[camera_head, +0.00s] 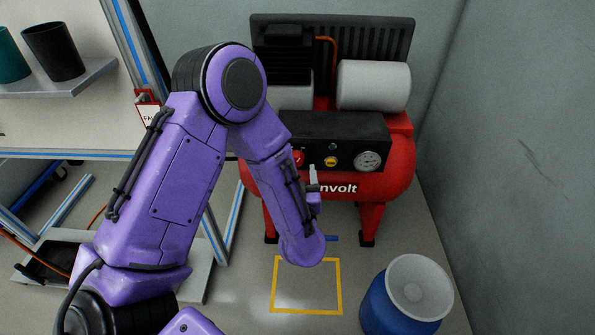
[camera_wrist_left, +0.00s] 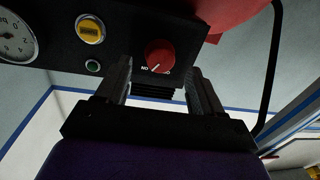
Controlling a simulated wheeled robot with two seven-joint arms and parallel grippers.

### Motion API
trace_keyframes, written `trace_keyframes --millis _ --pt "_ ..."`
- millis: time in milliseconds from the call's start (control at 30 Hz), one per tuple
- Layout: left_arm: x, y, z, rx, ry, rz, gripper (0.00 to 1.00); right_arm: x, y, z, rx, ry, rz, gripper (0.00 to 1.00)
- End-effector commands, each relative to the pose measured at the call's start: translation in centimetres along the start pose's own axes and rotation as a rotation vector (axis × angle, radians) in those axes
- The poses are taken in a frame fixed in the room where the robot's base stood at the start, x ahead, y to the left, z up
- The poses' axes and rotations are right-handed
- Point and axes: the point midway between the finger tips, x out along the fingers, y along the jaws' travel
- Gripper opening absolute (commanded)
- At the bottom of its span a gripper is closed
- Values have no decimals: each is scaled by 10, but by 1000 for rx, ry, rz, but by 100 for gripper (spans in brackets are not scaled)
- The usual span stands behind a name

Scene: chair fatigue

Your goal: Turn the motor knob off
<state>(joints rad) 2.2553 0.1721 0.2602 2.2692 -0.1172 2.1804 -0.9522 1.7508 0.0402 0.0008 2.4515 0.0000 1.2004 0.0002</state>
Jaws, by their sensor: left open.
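The motor knob is a round red knob (camera_head: 298,158) on the black control panel of the red compressor in the head view, partly hidden by my left arm. It shows in full in the left wrist view (camera_wrist_left: 160,55), with a white mark toward the lower left and white lettering below it. My left gripper (camera_wrist_left: 160,70) is open, its two fingers on either side of the knob in that picture. I cannot tell whether they touch it. In the head view my left gripper (camera_head: 313,180) is mostly hidden behind my purple arm. My right gripper is not in view.
The panel (camera_head: 350,133) also has a yellow button (camera_head: 331,161), a small green button (camera_head: 333,147) and a gauge (camera_head: 368,161). A blue drum (camera_head: 378,312) stands at lower right. A shelf (camera_head: 85,82) with dark cups is at left. A yellow square (camera_head: 307,311) marks clear floor.

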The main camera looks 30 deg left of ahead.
Motion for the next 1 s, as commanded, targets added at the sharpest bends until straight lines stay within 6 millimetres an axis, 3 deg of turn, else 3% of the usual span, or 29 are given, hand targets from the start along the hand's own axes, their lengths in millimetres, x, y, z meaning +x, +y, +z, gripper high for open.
trace_keyframes --millis 200,500,667,700,1000 --pt "30 0 1 -2 0 0 67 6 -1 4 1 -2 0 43" --pt "34 0 0 0 0 1 67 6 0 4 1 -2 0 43" --pt "34 0 0 0 0 2 15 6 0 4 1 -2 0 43" --pt "34 0 0 0 0 2 11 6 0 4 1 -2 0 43" --pt "33 1 0 -29 -5 5 12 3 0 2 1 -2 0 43"
